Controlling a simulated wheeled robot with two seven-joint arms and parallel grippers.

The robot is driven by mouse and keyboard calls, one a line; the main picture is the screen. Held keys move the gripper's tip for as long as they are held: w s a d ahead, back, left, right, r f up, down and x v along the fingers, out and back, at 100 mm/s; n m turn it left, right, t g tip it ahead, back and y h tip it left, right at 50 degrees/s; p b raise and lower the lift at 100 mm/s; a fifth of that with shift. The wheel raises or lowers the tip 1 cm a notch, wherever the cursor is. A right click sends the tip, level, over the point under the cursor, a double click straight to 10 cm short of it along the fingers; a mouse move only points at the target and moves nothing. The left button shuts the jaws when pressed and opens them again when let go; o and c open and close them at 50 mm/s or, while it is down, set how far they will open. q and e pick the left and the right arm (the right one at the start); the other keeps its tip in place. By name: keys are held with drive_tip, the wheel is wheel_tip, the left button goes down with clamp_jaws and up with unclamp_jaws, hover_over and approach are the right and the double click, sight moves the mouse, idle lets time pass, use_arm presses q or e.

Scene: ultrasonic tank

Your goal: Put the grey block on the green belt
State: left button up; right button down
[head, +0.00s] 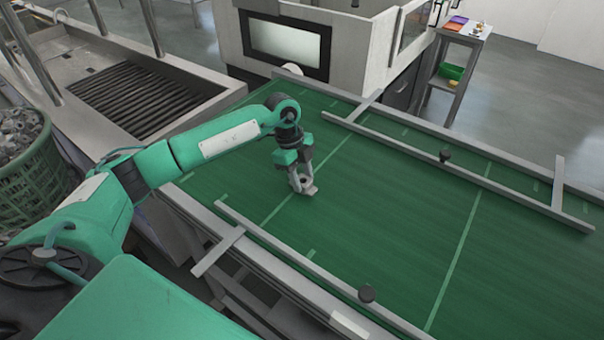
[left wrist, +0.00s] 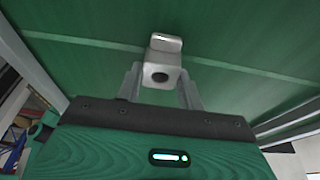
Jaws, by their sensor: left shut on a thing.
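My left gripper (head: 303,180) is low over the green belt (head: 400,210) near its left end. It is shut on the grey block (head: 308,189), a small light-grey piece at its fingertips. In the left wrist view the block (left wrist: 163,62) sits between the two fingers (left wrist: 160,85), with a dark round hole in its near face and a raised bright end. The green belt (left wrist: 240,42) fills the background behind it. I cannot tell whether the block touches the belt. My right gripper is not in view.
Metal guide rails (head: 400,148) run along the far and near sides of the belt. A green basket of grey parts (head: 25,150) stands at the left, beside a tank with a dark grate (head: 140,95). A white machine (head: 350,50) stands behind. The belt's right part is clear.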

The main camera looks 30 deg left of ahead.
use_arm(q)
drive_tip(key=o, duration=1.1)
drive_tip(key=shift+f, duration=0.1)
drive_tip(key=shift+c, duration=0.2)
drive_tip(key=shift+r, duration=0.45)
drive_tip(key=b+v, duration=0.3)
drive_tip(key=v, duration=0.8)
drive_tip(key=shift+r, duration=0.2)
drive_tip(key=shift+a, duration=0.15)
